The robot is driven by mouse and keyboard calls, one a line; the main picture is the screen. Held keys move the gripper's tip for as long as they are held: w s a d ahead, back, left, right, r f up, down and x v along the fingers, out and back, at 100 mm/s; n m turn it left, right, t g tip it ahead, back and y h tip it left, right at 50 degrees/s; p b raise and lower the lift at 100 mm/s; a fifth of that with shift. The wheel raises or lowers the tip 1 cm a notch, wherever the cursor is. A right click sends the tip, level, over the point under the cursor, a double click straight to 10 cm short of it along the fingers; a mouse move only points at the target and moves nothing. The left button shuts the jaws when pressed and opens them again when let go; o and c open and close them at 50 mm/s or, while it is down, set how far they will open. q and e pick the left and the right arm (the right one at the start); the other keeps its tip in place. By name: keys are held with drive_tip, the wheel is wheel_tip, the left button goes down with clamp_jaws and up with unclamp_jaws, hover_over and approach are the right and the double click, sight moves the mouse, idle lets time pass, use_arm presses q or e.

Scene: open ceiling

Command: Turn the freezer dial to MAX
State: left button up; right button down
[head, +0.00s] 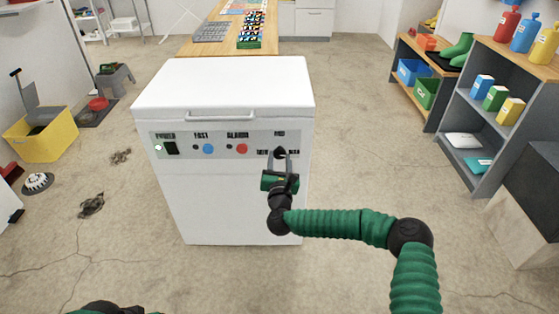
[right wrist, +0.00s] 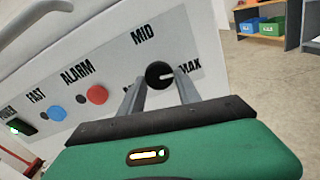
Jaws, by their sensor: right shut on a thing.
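The white chest freezer (head: 225,200) stands in front of me, with a grey control panel on its front. At the panel's right end is the black round dial (head: 280,153). In the right wrist view the dial (right wrist: 158,75) shows a white pointer mark directed right, towards the MAX label (right wrist: 189,68). The MID label (right wrist: 144,35) is above it; the MIN label is mostly hidden by a finger. My right gripper (head: 279,157) is shut on the dial, one finger on each side (right wrist: 160,82). My left gripper is not in view.
Left of the dial are a red ALARM button (head: 242,148), a blue FAST button (head: 208,148) and a dark POWER switch (head: 172,148). The freezer handle (head: 220,117) runs above the panel. Shelves (head: 465,125) stand at right; the floor between is clear.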

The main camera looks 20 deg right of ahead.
drive_tip(key=c, duration=0.9)
unclamp_jaws()
drive_tip(key=shift+f, duration=0.35)
drive_tip(key=shift+c, duration=0.2)
drive_tip(key=shift+o, duration=0.3)
drive_tip(key=shift+r, duration=0.15)
drive_tip(key=shift+r, duration=0.1)
drive_tip(key=shift+s+a, duration=0.1)
drive_tip(key=shift+s, duration=0.25)
drive_tip(key=p+v, duration=0.5)
drive_tip(key=v, duration=1.1)
